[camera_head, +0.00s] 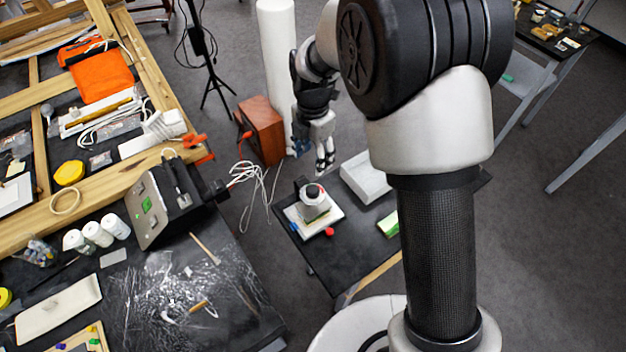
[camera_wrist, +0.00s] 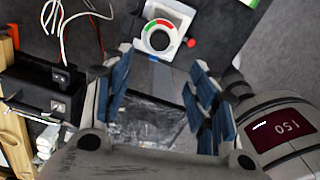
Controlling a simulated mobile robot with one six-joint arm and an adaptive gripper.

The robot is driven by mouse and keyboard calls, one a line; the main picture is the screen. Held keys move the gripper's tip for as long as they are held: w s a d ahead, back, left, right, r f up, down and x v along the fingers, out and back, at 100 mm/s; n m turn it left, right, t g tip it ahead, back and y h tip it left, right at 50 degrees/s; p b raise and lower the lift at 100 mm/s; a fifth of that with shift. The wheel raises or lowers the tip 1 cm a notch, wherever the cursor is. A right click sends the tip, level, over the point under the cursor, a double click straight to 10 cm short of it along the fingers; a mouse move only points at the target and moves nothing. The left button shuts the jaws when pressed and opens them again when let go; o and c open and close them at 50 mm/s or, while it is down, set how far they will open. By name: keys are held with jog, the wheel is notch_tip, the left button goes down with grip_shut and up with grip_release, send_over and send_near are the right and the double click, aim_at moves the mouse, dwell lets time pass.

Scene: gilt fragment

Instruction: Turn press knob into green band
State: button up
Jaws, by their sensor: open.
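The press (camera_head: 313,205) stands on a white base plate on a small black table. I cannot make out a pointer or the exact knob angle. A small red ball-like part (camera_head: 329,231) sits at the plate's edge; it also shows in the wrist view (camera_wrist: 191,43). My gripper (camera_head: 325,160) is above and behind the press, apart from it. Its blue-padded fingers (camera_wrist: 160,62) are open with nothing between them.
A black box with a green light (camera_head: 155,205) stands to the left. A wooden box (camera_head: 262,130) and white pillar stand behind. Loose white wires (camera_head: 252,180) hang left of the press.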

aim_at(313, 189)
notch_tip(313, 189, down, 15)
jog(key=shift+b, duration=0.45)
jog(key=shift+c, duration=0.3)
jog(key=c, duration=1)
